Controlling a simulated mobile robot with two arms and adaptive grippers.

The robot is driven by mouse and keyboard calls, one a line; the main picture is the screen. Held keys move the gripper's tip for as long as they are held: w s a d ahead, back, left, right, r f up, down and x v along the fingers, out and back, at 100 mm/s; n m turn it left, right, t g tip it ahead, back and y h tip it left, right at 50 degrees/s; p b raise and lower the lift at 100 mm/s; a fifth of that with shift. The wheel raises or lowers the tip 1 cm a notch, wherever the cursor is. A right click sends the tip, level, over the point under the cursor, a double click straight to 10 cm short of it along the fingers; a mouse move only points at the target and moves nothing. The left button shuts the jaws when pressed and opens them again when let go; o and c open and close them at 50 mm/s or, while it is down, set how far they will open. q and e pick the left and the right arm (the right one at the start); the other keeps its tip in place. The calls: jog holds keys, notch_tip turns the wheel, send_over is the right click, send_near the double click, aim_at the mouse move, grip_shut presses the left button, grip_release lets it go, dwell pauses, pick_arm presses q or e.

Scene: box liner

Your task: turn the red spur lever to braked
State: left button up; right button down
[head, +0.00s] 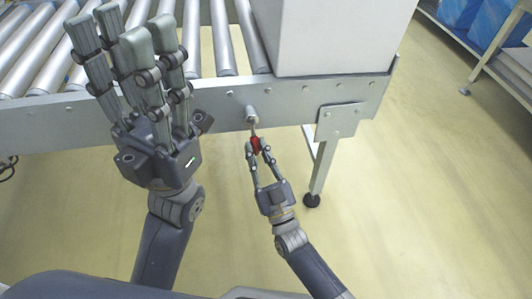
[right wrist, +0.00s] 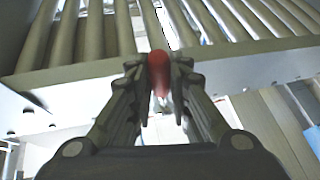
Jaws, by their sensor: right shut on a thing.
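The red spur lever (head: 257,145) has a red grip on a thin metal stem, which hangs down from a pivot (head: 251,115) on the conveyor's side rail. In the right wrist view the red grip (right wrist: 158,74) stands between the fingers. My right gripper (head: 257,147) is shut on the red grip, below the rail. It also shows in the right wrist view (right wrist: 159,80), with a finger on either side of the grip. My left gripper (head: 130,50) is raised in front of the rollers at the left, its fingers spread and nothing visible between them.
The roller conveyor's metal side rail (head: 80,125) runs across the view. A large pale box (head: 340,35) stands on its right end. A conveyor leg (head: 321,170) stands right of the lever. Shelving with blue bins (head: 490,25) is at the far right. The yellowish floor on the right is clear.

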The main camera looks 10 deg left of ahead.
jog(key=shift+s+a+m+t+h+b, duration=0.25)
jog(key=shift+a+m+t+h+b, duration=0.35)
jog(key=shift+m, duration=0.7)
jog(key=shift+a, duration=0.15)
jog(key=c, duration=1.5)
grip_release()
jog(key=shift+v, duration=3.8)
